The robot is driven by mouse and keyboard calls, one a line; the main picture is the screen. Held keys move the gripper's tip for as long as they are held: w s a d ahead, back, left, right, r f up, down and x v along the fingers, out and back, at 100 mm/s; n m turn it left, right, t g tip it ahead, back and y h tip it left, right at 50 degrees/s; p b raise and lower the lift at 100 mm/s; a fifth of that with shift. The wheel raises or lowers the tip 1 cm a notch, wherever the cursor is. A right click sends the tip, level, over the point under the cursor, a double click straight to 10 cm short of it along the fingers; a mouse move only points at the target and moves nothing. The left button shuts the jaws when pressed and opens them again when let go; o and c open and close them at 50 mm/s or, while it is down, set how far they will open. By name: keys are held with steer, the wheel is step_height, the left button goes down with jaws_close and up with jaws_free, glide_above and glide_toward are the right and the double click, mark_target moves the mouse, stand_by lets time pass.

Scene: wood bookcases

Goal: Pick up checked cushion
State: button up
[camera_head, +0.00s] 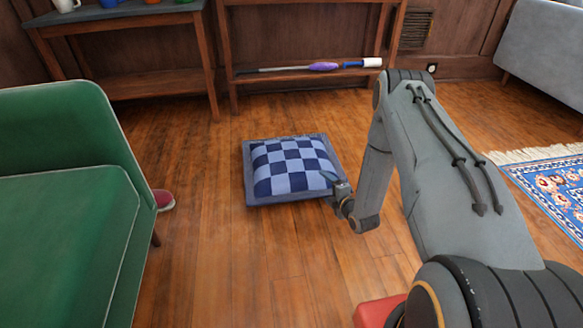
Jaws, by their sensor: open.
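The checked cushion (290,164) lies flat on the wood floor in the middle of the view. It has light and dark blue squares and a grey-blue border. My gripper (331,180) is at the cushion's right front edge, at the end of my grey arm. It is open and holds nothing that I can see. It overlaps the cushion's edge in the picture, and I cannot tell whether it touches it. The fingers are small and partly hidden by the wrist.
A green sofa (62,235) stands at the left, with a red object (163,200) beside it. Wooden shelves (262,77) stand behind the cushion, with a purple-handled tool (322,67) on the low shelf. A blue patterned rug (556,185) and grey sofa (550,45) are at the right.

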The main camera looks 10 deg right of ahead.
mark_target(319, 179)
steer(key=shift+w+a, duration=0.1)
steer(key=shift+w, duration=0.4)
steer(key=b+x, duration=0.3)
steer(key=x, duration=0.1)
steer(key=shift+w+a+f, duration=0.1)
steer(key=shift+w, duration=0.1)
steer(key=shift+w+b, duration=0.3)
steer(key=shift+w, duration=0.1)
steer(key=shift+c, duration=0.2)
steer(key=c, duration=0.9)
